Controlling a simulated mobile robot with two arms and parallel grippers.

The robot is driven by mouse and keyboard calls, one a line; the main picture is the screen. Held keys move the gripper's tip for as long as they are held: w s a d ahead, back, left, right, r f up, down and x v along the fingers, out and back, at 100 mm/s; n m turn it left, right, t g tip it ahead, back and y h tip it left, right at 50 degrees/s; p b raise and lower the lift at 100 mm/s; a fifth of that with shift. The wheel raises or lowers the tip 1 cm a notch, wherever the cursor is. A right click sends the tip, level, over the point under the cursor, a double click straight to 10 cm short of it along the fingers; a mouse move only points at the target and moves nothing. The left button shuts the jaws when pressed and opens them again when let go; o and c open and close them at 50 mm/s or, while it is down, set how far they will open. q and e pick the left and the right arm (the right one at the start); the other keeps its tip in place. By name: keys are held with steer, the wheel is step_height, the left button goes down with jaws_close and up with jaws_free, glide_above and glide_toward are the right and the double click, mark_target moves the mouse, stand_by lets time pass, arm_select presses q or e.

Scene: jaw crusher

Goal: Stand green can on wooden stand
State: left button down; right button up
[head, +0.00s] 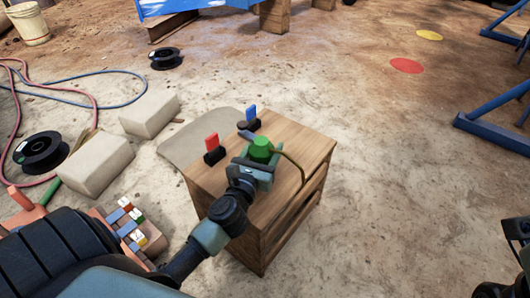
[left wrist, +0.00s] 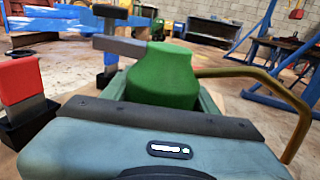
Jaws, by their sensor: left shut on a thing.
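The green can (head: 261,146) is at the wooden stand's top, with a thin brown curved spout or handle reaching right. My left gripper (head: 253,168) is shut on the can. In the left wrist view the green can (left wrist: 163,75) stands roughly upright between the jaws, its lower part hidden by the gripper. The wooden stand (head: 312,146) is a box-like piece with an open side. The can is over its top; I cannot tell whether its base touches the wood. My right gripper is not clearly seen; only dark arm parts show at the right edge.
A red piece (head: 211,142) and a blue piece (head: 251,113) in black holders stand on the wooden top, close to the can. Pale blocks (head: 95,163), a black spool (head: 40,153) and hoses lie at left. Open floor lies right of the stand.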

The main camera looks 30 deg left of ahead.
arm_select(q)
steer(key=shift+r, duration=0.1)
steer(key=shift+c, duration=2.2)
jaws_free()
steer(key=shift+f, duration=0.2)
